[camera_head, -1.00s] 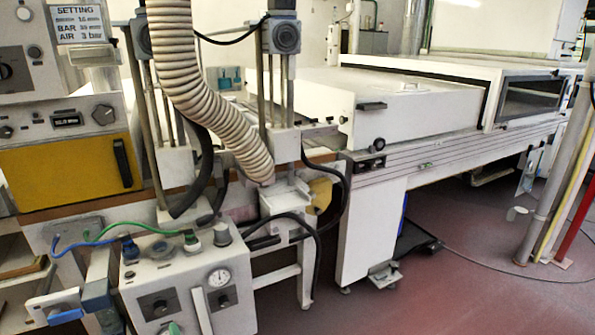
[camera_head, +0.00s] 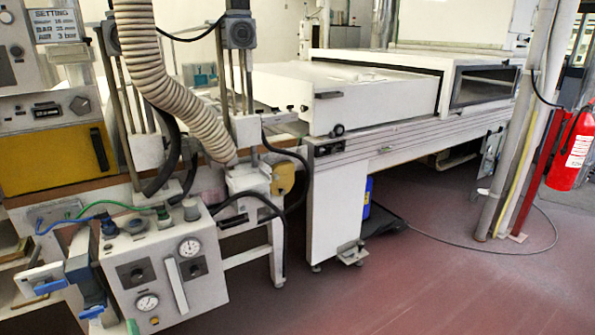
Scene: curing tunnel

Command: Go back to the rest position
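Neither of my grippers shows in the head view, and I see no part of my arms that I can be sure of. The view holds the curing tunnel (camera_head: 375,95), a long white machine with a low flat housing and a dark window at its far right end. No object held by me is in view.
A control box (camera_head: 165,268) with gauges and blue and green hoses stands at the lower left. A ribbed hose (camera_head: 165,75) hangs above it. A red fire extinguisher (camera_head: 572,150) hangs at the right by pipes (camera_head: 515,150). Reddish floor (camera_head: 430,285) is open at lower right; a cable crosses it.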

